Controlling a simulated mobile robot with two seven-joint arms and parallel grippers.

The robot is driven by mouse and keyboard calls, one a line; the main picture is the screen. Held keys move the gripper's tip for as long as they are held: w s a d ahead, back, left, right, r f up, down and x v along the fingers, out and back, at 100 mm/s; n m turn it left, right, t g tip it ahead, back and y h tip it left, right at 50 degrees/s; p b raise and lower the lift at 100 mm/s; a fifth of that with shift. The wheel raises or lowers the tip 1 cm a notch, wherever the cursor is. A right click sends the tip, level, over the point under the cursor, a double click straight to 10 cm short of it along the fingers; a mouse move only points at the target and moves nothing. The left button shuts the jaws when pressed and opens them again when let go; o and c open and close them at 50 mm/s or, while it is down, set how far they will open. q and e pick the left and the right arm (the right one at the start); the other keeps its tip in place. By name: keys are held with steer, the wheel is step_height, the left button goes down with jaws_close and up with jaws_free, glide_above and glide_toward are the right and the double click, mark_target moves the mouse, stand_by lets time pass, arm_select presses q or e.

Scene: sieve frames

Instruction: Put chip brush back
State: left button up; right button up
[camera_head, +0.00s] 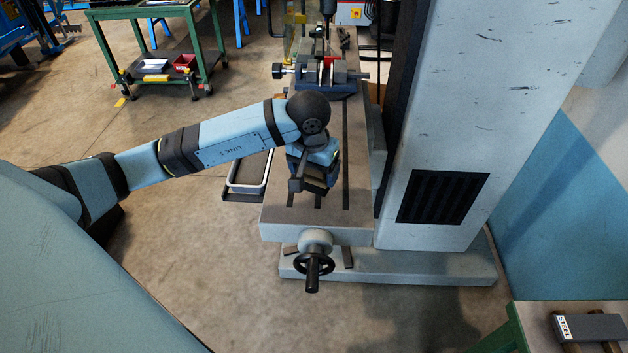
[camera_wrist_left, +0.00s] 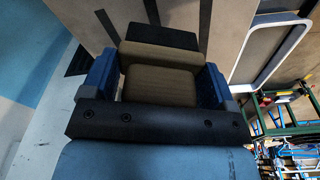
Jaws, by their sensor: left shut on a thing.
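My left gripper (camera_head: 314,172) hangs over the near end of the grey machine table (camera_head: 282,222). In the left wrist view its two blue fingers (camera_wrist_left: 153,78) are shut on a brown, block-like thing with a dark far edge, which I take to be the chip brush (camera_wrist_left: 160,85). In the head view the brush (camera_head: 316,184) is mostly hidden by the gripper and shows only as a dark piece below it. I cannot tell whether it touches the table. My right gripper is not in view.
A light-rimmed tray (camera_head: 233,187) sits left of the machine table. A vise (camera_head: 335,76) with a red piece stands at the table's far end. The machine's grey column (camera_head: 450,110) rises on the right. A handwheel (camera_head: 313,265) sticks out at the near end.

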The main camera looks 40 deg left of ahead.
mark_target(314, 184)
arm_select(q)
steer(key=shift+f, duration=1.95)
steer(key=shift+f, duration=0.15)
steer(key=o, duration=0.5)
steer(key=shift+f, duration=0.1)
steer(key=shift+c, duration=0.2)
steer(key=o, duration=0.3)
